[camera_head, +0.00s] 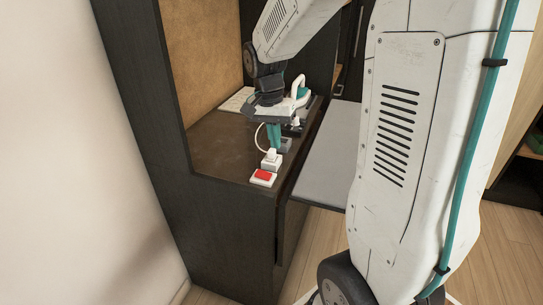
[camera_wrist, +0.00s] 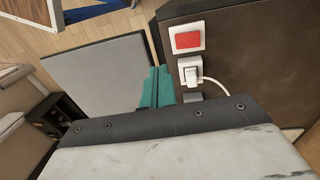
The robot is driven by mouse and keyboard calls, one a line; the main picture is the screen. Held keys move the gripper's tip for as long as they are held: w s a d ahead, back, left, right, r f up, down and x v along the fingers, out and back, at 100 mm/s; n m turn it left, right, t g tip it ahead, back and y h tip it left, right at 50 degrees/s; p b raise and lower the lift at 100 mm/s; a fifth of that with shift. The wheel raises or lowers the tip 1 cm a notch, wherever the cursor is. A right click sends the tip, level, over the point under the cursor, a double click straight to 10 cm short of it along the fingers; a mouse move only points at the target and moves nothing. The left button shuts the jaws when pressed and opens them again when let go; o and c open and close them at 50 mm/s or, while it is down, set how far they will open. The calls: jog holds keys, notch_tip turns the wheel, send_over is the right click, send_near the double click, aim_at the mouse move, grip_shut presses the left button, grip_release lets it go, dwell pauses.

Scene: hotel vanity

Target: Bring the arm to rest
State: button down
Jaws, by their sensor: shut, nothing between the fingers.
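My gripper (camera_head: 274,138) points down over the dark vanity top, just behind a white plug in its socket, in the head view. Its teal fingers are together with nothing between them. They also show in the wrist view (camera_wrist: 157,88), side by side near the counter's edge. The white plug (camera_head: 271,158) has a white cord and shows again in the wrist view (camera_wrist: 190,74), right of the fingers. Whether the fingertips touch anything is not clear. My arm reaches in from the upper right of the head view.
A red switch in a white frame (camera_head: 263,177) sits at the counter's front corner. A white and teal appliance (camera_head: 299,92) stands behind my gripper. A grey panel (camera_head: 325,155) juts out right of the counter. The dark cabinet side wall (camera_head: 145,90) rises at left.

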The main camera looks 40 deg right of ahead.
jog(key=shift+s+d+r, duration=0.1)
jog(key=shift+s+r, duration=0.1)
jog(key=shift+r, duration=1.25)
